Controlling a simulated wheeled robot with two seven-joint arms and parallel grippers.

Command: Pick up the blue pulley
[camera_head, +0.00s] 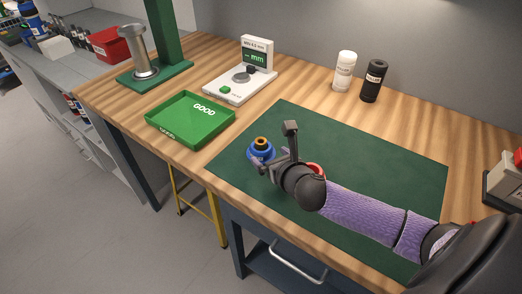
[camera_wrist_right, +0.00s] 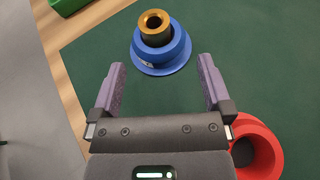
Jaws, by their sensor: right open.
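The blue pulley (camera_head: 261,149) with a brass-coloured hub stands upright on the dark green mat (camera_head: 365,150), near the mat's left side. In the right wrist view the blue pulley (camera_wrist_right: 160,47) is just beyond the fingertips, roughly centred between them. My right gripper (camera_head: 277,150) is open and empty, with its fingers spread on either side of the line to the pulley. The right gripper (camera_wrist_right: 160,72) also shows in the wrist view, with two purple-grey finger pads. The gripper partly covers the pulley in the head view. My left gripper is not in view.
A red ring-shaped part (camera_wrist_right: 257,148) lies on the mat close beside my right gripper. A green GOOD tray (camera_head: 190,120) and a white measuring device (camera_head: 240,82) stand to the left and behind. White (camera_head: 344,72) and black (camera_head: 373,80) bottles stand at the back. The mat's right part is clear.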

